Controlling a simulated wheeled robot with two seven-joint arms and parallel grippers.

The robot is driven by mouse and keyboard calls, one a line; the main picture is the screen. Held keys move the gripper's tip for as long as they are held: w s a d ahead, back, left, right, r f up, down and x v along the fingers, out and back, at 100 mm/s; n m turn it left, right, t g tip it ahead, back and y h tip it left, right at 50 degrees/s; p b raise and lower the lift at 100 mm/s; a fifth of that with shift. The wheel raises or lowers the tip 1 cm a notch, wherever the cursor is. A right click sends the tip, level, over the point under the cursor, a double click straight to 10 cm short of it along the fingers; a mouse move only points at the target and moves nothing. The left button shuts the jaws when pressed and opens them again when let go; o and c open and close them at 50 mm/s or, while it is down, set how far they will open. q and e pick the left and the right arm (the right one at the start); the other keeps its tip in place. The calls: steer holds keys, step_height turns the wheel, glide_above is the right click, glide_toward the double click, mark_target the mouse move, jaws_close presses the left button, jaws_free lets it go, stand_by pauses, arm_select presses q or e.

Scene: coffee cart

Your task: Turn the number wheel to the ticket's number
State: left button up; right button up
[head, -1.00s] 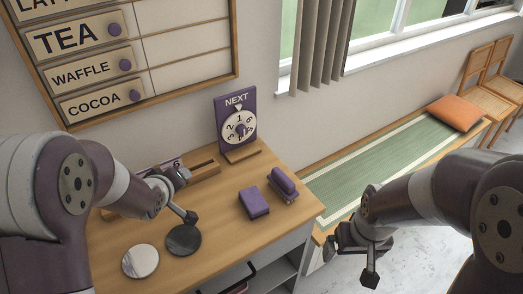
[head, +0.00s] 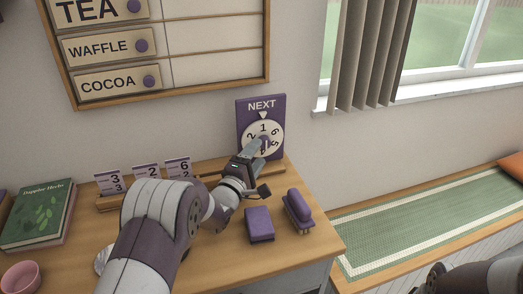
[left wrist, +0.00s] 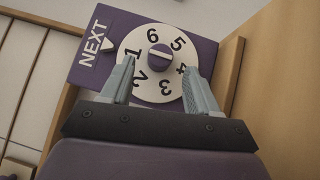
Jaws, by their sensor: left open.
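The number wheel is a white dial (head: 263,131) on a purple board marked NEXT (head: 245,119). It also shows in the left wrist view (left wrist: 136,82), where the board's pointer is at the 1. A purple knob (left wrist: 160,57) with a pale bar sits at its centre. My left gripper (head: 258,150) is in front of the dial and open; in the left wrist view (left wrist: 160,68) its fingers lie on either side of the knob, with gaps. Contact with the dial face cannot be told. Ticket cards 3 (head: 110,182), 2 (head: 147,175) and 6 (head: 178,168) stand in a wooden rail.
A purple box (head: 259,224) and a purple stamp-like object (head: 298,211) stand right of my left arm. A green book (head: 38,215) and a pink cup (head: 20,278) are at the left. Part of my right arm shows at the lower right.

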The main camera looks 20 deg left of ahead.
mark_target(263, 146)
arm_select(q)
steer(key=shift+x, duration=1.65)
